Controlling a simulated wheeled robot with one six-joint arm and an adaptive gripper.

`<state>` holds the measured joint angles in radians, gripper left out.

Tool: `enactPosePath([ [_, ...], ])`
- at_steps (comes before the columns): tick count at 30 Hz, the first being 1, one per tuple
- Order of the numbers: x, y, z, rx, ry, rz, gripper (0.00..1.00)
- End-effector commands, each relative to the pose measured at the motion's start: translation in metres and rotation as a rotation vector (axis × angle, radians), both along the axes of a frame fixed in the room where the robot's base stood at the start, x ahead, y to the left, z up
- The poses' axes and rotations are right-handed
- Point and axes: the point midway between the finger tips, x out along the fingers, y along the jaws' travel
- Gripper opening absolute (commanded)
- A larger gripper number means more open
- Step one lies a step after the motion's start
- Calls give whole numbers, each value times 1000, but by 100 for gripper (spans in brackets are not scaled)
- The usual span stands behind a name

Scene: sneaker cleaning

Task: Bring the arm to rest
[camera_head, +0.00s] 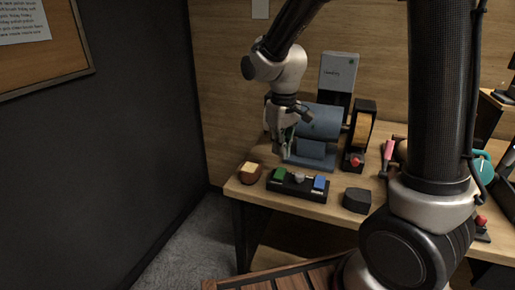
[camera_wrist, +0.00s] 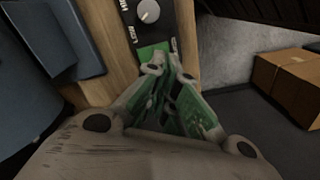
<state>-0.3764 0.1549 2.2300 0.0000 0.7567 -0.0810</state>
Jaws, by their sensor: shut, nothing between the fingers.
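My gripper (camera_head: 288,146) hangs fingers down above the front left of the wooden table (camera_head: 335,210), over the control box. In the wrist view its fingers (camera_wrist: 168,62) come together at the tips, with nothing held between them. The black control box (camera_head: 298,185) has a green button (camera_head: 280,174), a grey knob (camera_head: 299,178) and a blue button (camera_head: 319,183). The wrist view shows the knob (camera_wrist: 148,11) and part of the green button, partly hidden behind the fingertips. I cannot tell the exact gap between the fingertips and the box.
A blue-grey machine (camera_head: 320,122) stands behind the control box, with a wheel unit (camera_head: 361,128) to its right. A brown block (camera_head: 250,172) and a dark block (camera_head: 357,200) flank the control box.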

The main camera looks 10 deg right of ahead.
Motion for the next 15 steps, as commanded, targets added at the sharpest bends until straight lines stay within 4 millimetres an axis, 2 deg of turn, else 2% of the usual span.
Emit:
enactPosePath([
  [2,-4,-1,0,-7,16,-10,0],
  [5,-24,-9,-6,-29,69,-26,0],
  [8,-50,-25,11,-31,76,-59,0],
  [15,-109,-78,67,6,-15,-195,0],
])
